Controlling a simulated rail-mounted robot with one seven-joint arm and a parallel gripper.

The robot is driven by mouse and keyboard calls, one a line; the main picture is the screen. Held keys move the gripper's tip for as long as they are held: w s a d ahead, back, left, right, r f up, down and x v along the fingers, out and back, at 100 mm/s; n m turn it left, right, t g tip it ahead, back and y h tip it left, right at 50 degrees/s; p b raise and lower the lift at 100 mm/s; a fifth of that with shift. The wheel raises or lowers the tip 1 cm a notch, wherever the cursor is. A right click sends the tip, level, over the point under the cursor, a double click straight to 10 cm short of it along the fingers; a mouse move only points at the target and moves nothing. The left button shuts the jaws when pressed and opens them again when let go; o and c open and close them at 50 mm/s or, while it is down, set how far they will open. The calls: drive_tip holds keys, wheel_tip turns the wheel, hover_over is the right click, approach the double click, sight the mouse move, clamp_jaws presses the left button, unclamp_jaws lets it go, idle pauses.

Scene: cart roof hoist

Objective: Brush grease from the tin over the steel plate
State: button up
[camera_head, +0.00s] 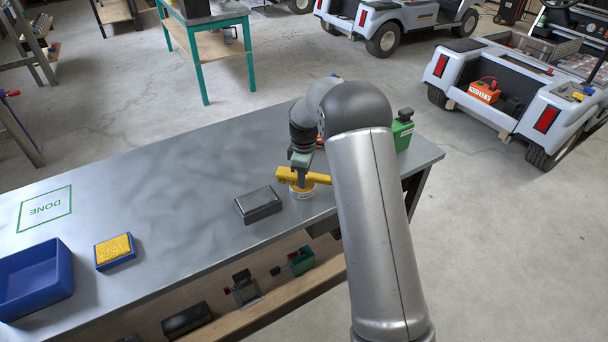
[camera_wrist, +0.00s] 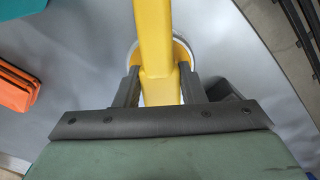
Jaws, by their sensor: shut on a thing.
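My gripper (camera_head: 301,168) is shut on a yellow brush (camera_head: 288,175). In the wrist view the brush handle (camera_wrist: 154,40) runs between the two fingers (camera_wrist: 160,88). The tin (camera_head: 302,192), yellow with a white label, stands on the bench directly below the brush. Its pale round rim (camera_wrist: 185,50) shows behind the handle in the wrist view. The brush's bristles are hidden, so I cannot tell whether they touch the grease. A dark grey rectangular metal block (camera_head: 258,204), seemingly the steel plate, lies on the bench just left of the tin.
The grey bench (camera_head: 170,195) is clear at its middle. A blue tray with a yellow pad (camera_head: 115,250), a blue bin (camera_head: 35,280) and a green-outlined DONE area (camera_head: 46,208) are at left. A green container (camera_head: 403,134) stands behind my arm at the right end.

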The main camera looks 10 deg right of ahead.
drive_tip(key=shift+r, duration=0.1)
drive_tip(key=shift+r+p, duration=2.15)
drive_tip(key=shift+r, duration=1.25)
